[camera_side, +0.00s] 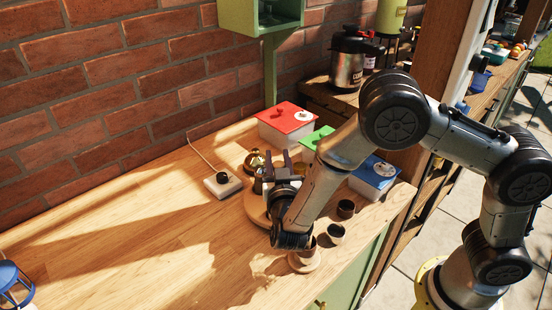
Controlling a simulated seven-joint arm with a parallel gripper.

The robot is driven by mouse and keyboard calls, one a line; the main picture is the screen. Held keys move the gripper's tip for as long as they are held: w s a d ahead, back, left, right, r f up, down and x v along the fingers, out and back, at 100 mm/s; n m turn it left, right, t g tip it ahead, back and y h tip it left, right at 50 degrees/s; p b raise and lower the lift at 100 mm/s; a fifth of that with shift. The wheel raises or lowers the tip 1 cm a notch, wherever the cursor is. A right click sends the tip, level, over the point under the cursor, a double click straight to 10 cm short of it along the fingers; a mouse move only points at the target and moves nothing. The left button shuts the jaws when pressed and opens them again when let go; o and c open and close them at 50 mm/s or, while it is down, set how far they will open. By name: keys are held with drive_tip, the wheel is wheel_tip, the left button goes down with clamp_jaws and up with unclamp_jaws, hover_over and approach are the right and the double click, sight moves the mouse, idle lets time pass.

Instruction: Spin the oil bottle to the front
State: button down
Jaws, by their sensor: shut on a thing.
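A round wooden turntable (252,209) stands on the counter, its right part hidden behind my arm. Small gold and dark containers (255,162) stand on and around its back edge. My gripper (278,164) is low over the turntable, its fingers pointing to the back. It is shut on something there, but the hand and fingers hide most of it. I cannot tell which of the containers is the oil bottle, or which way its front faces.
Lidded boxes in red (284,118), green (315,139) and blue (376,172) line the back right. Small dark cups (336,233) stand near the front edge. A white device with a black knob (222,183) sits left. The left counter is mostly clear.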

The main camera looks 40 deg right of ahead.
drive_tip(key=shift+s+d+m+g+h, duration=0.15)
drive_tip(key=shift+s+m+g+h, duration=0.05)
drive_tip(key=shift+m+g+h, duration=1)
drive_tip(key=shift+s+d+m+g+h, duration=0.15)
drive_tip(key=shift+s+m+g+h, duration=0.1)
drive_tip(key=shift+m+g+h, duration=0.95)
drive_tip(key=shift+s+d+m+g+h, duration=0.2)
drive_tip(key=shift+m+g+h, duration=0.5)
drive_tip(key=shift+g, duration=0.9)
drive_tip(key=shift+s+m+g+h, duration=0.2)
drive_tip(key=shift+m+g, duration=0.65)
drive_tip(key=shift+g, duration=0.4)
drive_tip(key=shift+s+m+g+h, duration=0.1)
drive_tip(key=shift+s+m+g, duration=0.1)
drive_tip(key=shift+m+g, duration=0.8)
drive_tip(key=shift+s+m+g+h, duration=0.15)
drive_tip(key=shift+m+g, duration=0.5)
drive_tip(key=shift+g, duration=0.8)
drive_tip(key=shift+s+r+m+g, duration=0.15)
drive_tip(key=shift+m+g, duration=0.35)
drive_tip(key=shift+g, duration=0.3)
